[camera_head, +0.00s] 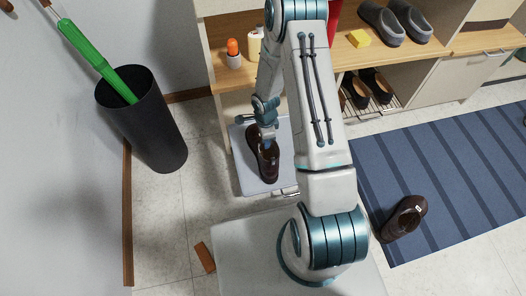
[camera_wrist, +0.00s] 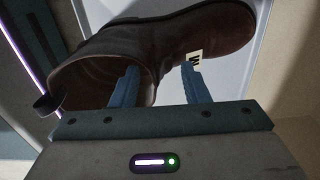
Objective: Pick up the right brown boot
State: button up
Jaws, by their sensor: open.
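One brown boot (camera_head: 264,163) rests on a pale grey tray (camera_head: 247,181) beneath my gripper (camera_head: 267,140). Another brown boot (camera_head: 404,218) is on the right, at the near edge of the blue striped mat. In the wrist view, a brown boot (camera_wrist: 185,38) lies across the top, its opening to the left and a small white label on its side. My gripper (camera_wrist: 160,72) is open. Its left blue finger overlaps the boot's opening and the right finger is by the label, with the shaft's edge between them. Whether either finger touches the boot cannot be told.
A dark bin (camera_head: 145,120) with a green-handled object stands at the left. A wooden bench (camera_head: 365,58) with grey clogs, a yellow block and dark shoes below lies behind. The blue striped mat (camera_head: 450,165) covers the right floor. A brown block (camera_head: 204,257) lies in front.

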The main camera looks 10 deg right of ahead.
grip_shut()
dwell(1.4)
